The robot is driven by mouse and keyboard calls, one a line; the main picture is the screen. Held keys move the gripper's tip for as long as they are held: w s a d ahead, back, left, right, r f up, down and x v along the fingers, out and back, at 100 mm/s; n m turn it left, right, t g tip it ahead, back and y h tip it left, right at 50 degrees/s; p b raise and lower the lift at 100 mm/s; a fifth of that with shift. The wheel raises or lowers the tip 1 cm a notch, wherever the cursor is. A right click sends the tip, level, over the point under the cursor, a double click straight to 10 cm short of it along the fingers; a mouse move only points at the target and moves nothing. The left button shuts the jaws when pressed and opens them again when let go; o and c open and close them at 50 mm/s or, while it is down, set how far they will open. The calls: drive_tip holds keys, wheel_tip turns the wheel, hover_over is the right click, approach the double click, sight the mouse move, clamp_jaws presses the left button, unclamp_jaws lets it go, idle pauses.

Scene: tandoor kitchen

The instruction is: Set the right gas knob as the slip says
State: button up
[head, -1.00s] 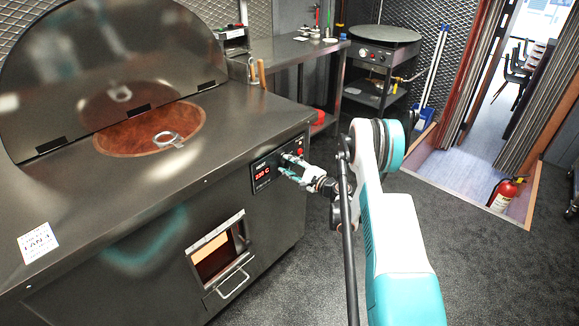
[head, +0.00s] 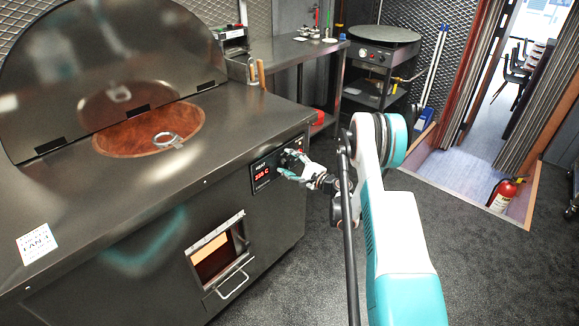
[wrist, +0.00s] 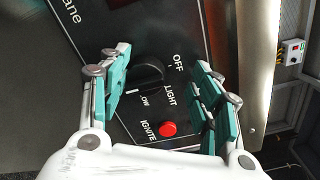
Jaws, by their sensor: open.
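The black gas knob (wrist: 146,76) sits on the dark control panel (wrist: 190,28) in the wrist view, with the labels OFF, LIGHT, LOW and IGNITE near it. A short white mark shows at its lower left; I cannot tell for sure which setting it points to. My gripper (wrist: 161,64) is open, its teal-padded fingers on either side of the knob with gaps visible. In the head view my gripper (head: 289,168) is at the front panel and hides the knob. A white slip (head: 37,243) lies on the counter at the left; its small print is hard to read.
A red button (wrist: 167,129) sits below the knob, close to the fingers. A red display (head: 262,174) is left of my gripper. A hatch with a handle (head: 233,285) is lower on the oven front. The floor to the right is clear up to a fire extinguisher (head: 504,194).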

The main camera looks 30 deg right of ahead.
sight(282, 149)
drive_tip(key=o, duration=0.5)
drive_tip(key=r, duration=0.4)
drive_tip(key=shift+w+r, duration=0.25)
drive_tip(key=shift+w, duration=0.05)
drive_tip(key=r, duration=0.1)
drive_tip(key=s+r, duration=0.1)
drive_tip(key=r, duration=0.1)
drive_tip(key=shift+d+r, duration=0.1)
drive_tip(key=shift+r, duration=0.05)
drive_tip(key=shift+c, duration=1.3)
drive_tip(key=shift+w+d+r, duration=0.1)
drive_tip(key=shift+c, duration=1.2)
drive_tip(key=shift+r, duration=0.2)
drive_tip(key=shift+a, duration=0.2)
